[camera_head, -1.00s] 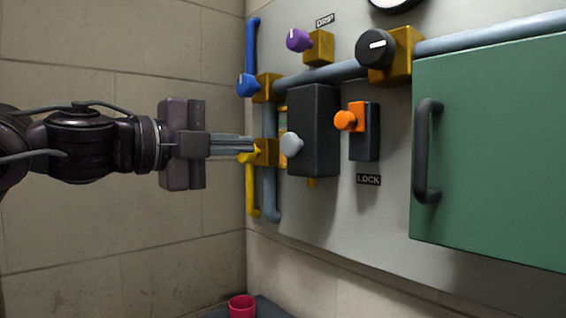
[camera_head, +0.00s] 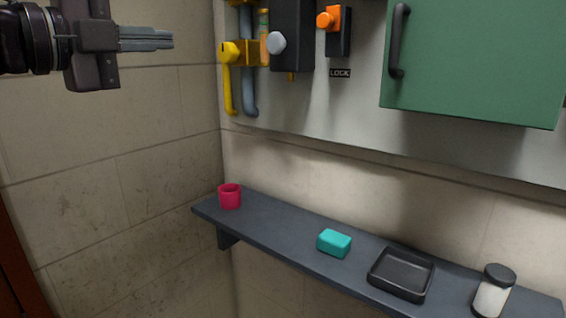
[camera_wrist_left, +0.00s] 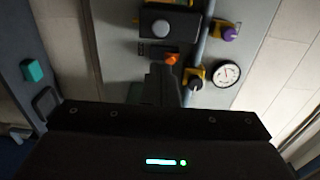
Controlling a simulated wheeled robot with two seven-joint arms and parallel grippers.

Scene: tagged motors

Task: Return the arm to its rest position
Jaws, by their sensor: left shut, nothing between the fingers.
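My left gripper (camera_head: 172,39) is at the top left of the head view. Its fingers are together with nothing between them, and they point right toward the wall panel. The fingertips are apart from the yellow lever (camera_head: 229,80) and its brass block. In the left wrist view the gripper fingers (camera_wrist_left: 163,82) point at the panel, with the orange knob (camera_wrist_left: 171,58) just past them. My right gripper is not in view.
A green cabinet door (camera_head: 480,60) with a dark handle is at the upper right. A grey shelf (camera_head: 285,228) below holds a red cup (camera_head: 230,196), a teal block (camera_head: 334,243), a black tray (camera_head: 402,273) and a jar (camera_head: 493,291). The wall left of the shelf is bare.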

